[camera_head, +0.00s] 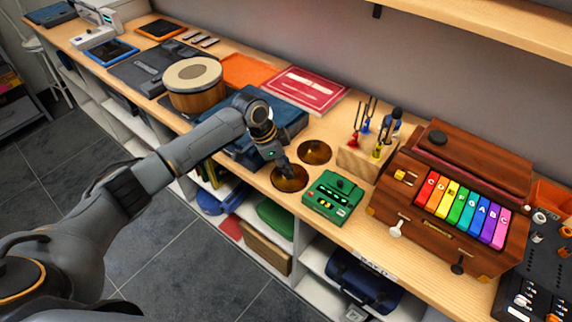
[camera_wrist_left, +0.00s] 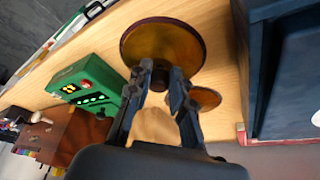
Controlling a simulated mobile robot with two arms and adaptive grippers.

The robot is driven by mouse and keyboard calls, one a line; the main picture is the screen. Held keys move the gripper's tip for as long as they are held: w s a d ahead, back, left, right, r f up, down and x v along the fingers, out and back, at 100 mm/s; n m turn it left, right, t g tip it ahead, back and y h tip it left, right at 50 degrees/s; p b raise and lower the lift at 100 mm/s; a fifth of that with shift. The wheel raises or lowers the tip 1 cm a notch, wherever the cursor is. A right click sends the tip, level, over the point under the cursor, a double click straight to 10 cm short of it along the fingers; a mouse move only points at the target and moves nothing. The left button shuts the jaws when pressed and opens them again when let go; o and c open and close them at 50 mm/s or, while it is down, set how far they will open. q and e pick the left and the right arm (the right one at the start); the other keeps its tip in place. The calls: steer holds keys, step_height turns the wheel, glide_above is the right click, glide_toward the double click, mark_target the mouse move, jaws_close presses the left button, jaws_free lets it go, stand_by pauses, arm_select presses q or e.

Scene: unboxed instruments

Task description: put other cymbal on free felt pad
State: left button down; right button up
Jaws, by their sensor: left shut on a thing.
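A brass cymbal (camera_head: 292,184) with a dark rim is at the front edge of the bench, under the fingers of my left gripper (camera_head: 284,170). In the left wrist view my left gripper (camera_wrist_left: 161,74) is shut on the small dark knob at this cymbal's (camera_wrist_left: 163,43) middle. I cannot tell whether the cymbal is lifted or resting. A second brass cymbal (camera_head: 314,152) lies flat just behind it; it also shows in the left wrist view (camera_wrist_left: 207,97), partly behind a finger. I cannot make out a bare felt pad. My right gripper is not in view.
A green box (camera_head: 333,197) stands close to the right of the cymbals. A wooden block with tuning forks (camera_head: 361,158) and a wooden case with coloured keys (camera_head: 460,212) are beyond. A blue case (camera_head: 287,118) and a drum (camera_head: 193,82) are to the left.

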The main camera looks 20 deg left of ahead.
arm_select(q)
steer(key=shift+f, duration=0.15)
steer(key=c, duration=1.2)
jaws_free()
steer(key=shift+r, duration=0.3)
steer(key=b+v, duration=0.2)
steer(key=v, duration=0.9)
steer(key=shift+a+r, duration=0.15)
steer(key=shift+r, duration=0.2)
steer(key=shift+f, duration=0.1)
